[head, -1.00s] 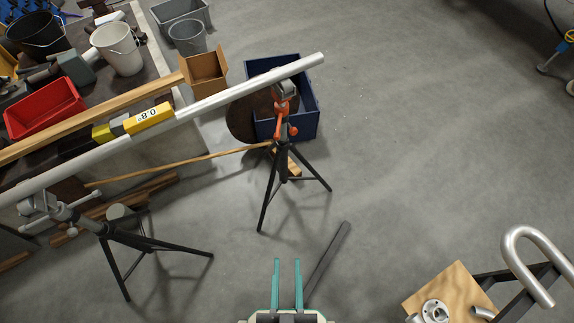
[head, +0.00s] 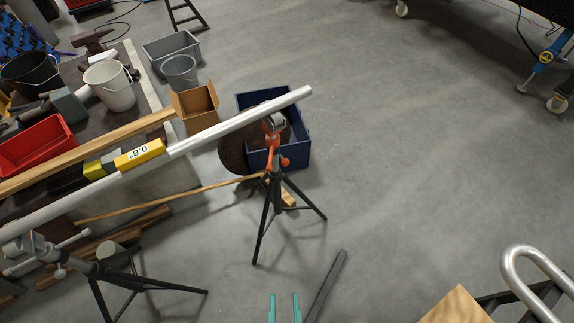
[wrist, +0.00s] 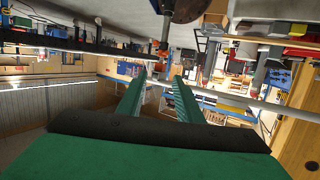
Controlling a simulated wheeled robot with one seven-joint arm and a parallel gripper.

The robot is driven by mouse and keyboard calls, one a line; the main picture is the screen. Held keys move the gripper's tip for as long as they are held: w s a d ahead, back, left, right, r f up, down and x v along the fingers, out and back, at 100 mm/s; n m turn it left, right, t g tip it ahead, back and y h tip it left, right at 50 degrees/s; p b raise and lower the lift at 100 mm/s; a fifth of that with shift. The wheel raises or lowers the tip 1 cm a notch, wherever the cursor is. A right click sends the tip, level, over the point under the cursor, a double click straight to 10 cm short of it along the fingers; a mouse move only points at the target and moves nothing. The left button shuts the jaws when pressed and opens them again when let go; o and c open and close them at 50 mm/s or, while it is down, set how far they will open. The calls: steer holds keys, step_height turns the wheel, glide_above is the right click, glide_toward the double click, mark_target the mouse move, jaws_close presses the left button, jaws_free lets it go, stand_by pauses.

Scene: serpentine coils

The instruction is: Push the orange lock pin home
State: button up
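An orange clamp head (head: 272,142) with an orange knob tops the far black tripod and sits under one end of a long pale pipe (head: 240,121). I cannot make out a separate lock pin among its orange parts. Orange parts also show in the wrist view (wrist: 164,40), small and beyond the fingers. My gripper (head: 284,298) is at the bottom edge of the head view, well apart from the tripod. Its two teal fingers are spread with nothing between them, as the wrist view (wrist: 158,77) also shows.
A second tripod with a grey head (head: 32,250) bears the pipe at left. A yellow level (head: 139,154) sits on the pipe. A blue crate (head: 299,150) stands behind the orange head. A dark bar (head: 327,285) lies right of my gripper. The floor at centre right is clear.

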steer(key=shift+o, duration=0.4)
steer(key=w+d+f+m+g, duration=0.1)
steer(key=w+f, duration=0.2)
steer(key=f, duration=0.4)
steer(key=w+d+f+g+h, duration=0.1)
steer(key=w+f, duration=0.2)
steer(key=f, duration=0.4)
steer(key=shift+w+d+f+m, duration=0.15)
steer(key=shift+w+d+m, duration=0.05)
steer(key=shift+m, duration=0.2)
steer(key=n+t+y, duration=0.2)
steer(key=n+y, duration=0.3)
steer(key=y, duration=0.5)
glide_toward(287, 164)
steer(key=x, duration=0.9)
steer(key=shift+c, duration=0.7)
jaws_close()
